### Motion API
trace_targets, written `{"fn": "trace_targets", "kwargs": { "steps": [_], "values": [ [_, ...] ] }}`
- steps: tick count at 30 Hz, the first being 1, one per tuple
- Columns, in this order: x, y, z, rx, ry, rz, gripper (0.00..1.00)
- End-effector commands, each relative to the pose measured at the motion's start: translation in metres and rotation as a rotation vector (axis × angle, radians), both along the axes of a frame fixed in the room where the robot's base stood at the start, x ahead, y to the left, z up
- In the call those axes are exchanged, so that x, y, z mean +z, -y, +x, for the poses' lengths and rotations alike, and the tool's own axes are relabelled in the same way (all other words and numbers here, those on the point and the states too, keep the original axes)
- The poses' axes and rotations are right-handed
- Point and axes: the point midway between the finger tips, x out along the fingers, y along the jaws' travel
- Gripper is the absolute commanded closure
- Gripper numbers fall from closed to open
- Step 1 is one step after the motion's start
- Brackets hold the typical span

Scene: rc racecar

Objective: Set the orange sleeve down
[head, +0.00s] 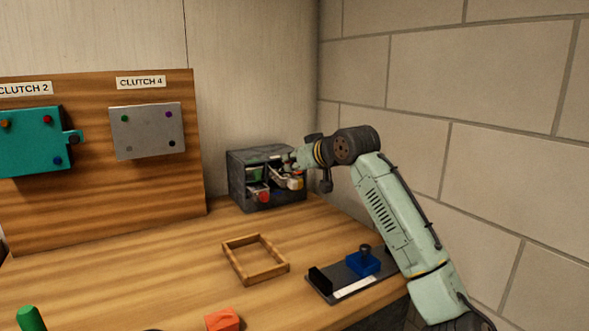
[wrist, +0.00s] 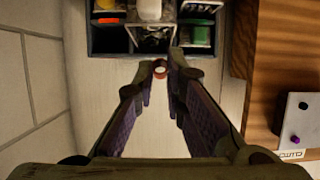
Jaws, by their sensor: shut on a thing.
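My gripper (wrist: 160,68) is shut on a small round thing in the wrist view, the orange sleeve (wrist: 160,75), with an orange-red rim and a pale centre. It sits between the fingertips, and only its end shows. In the head view my gripper (head: 292,160) is at the front of a dark compartmented box (head: 238,181) at the back of the table. The sleeve cannot be told apart there. In the wrist view the box (wrist: 113,47) is just beyond the fingertips. I cannot tell whether the sleeve touches anything besides the fingers.
The box holds small parts, including a white cylinder (wrist: 149,10) and an orange-red piece (wrist: 109,20). A wooden frame (head: 271,276), a dark tray (head: 325,296) with a blue block (head: 363,264), and an orange block (head: 222,319) lie on the table. A clutch board (head: 100,210) stands left.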

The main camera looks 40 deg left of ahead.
Motion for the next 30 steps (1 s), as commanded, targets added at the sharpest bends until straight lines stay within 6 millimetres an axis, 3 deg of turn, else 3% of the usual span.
{"fn": "trace_targets", "kwargs": {
  "steps": [2, 4, 9, 21, 22, 30],
  "values": [
    [-0.004, -0.004, 0.01, -0.004, -0.002, -0.003, 0.98],
    [-0.019, -0.003, 0.008, -0.001, -0.001, -0.003, 0.98],
    [-0.029, -0.004, 0.007, 0.0, -0.001, 0.0, 0.98],
    [-0.036, -0.004, 0.007, 0.0, 0.0, 0.001, 0.98],
    [-0.036, -0.004, 0.007, 0.0, 0.0, 0.001, 0.88],
    [-0.035, -0.004, 0.007, -0.001, 0.0, 0.0, 0.7]
  ]
}}
